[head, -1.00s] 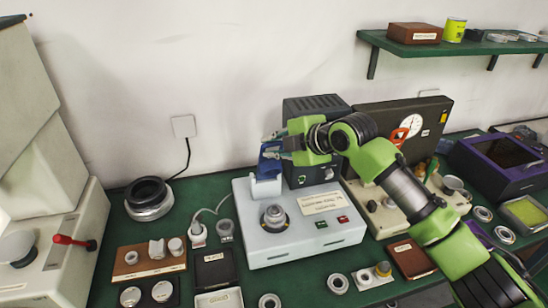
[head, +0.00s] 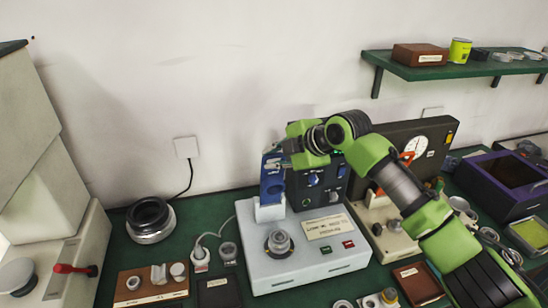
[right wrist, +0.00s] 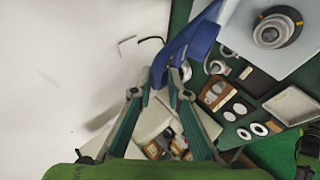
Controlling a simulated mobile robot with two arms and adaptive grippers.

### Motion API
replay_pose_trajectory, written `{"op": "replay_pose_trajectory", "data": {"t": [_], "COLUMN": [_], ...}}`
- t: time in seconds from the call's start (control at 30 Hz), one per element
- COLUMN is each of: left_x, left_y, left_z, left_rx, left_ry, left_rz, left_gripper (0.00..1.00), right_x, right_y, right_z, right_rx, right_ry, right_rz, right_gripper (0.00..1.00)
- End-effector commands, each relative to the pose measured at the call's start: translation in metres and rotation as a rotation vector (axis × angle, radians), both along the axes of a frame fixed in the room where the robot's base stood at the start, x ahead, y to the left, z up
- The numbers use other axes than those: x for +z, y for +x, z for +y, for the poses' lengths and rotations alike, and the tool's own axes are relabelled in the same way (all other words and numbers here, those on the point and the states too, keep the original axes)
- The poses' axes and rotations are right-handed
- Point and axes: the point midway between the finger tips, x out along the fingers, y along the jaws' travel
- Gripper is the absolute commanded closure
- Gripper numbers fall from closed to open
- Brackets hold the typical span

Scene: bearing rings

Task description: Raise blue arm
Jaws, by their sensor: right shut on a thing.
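The blue arm (head: 271,178) stands upright on its pale block at the back left of the white machine (head: 300,262). My right gripper (head: 278,160) is at the upper part of the blue arm and shut on it. In the right wrist view the blue arm (right wrist: 187,45) curves up from between the fingertips of my right gripper (right wrist: 167,78). A metal ring stack (head: 279,243) sits on top of the white machine, in front of the arm; it also shows in the right wrist view (right wrist: 275,30). My left gripper is not in view.
A dark box with knobs (head: 318,188) stands close behind the arm. A dark gauge case (head: 425,145) is to the right. A black ring stack (head: 149,219) and a wooden block with parts (head: 140,285) are to the left.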

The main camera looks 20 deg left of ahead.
Motion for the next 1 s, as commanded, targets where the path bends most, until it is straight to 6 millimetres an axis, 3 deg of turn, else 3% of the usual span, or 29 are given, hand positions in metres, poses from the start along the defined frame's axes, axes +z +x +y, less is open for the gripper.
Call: {"op": "replay_pose_trajectory", "data": {"t": [0.07,0.57,0.73,1.0], "left_x": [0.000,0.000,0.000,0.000], "left_y": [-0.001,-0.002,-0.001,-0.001], "left_z": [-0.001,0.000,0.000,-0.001], "left_rx": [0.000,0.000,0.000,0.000], "left_ry": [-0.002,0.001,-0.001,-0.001], "left_rz": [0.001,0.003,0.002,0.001], "left_gripper": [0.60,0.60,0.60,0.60], "right_x": [0.004,0.007,0.021,0.057], "right_y": [0.003,0.001,-0.007,-0.027], "right_z": [0.001,-0.002,-0.017,-0.060], "right_rx": [-0.006,-0.003,-0.002,-0.004], "right_ry": [0.012,0.011,0.011,0.011], "right_rz": [-0.011,-0.010,-0.013,-0.013], "right_gripper": [0.74,0.74,0.74,0.74]}}
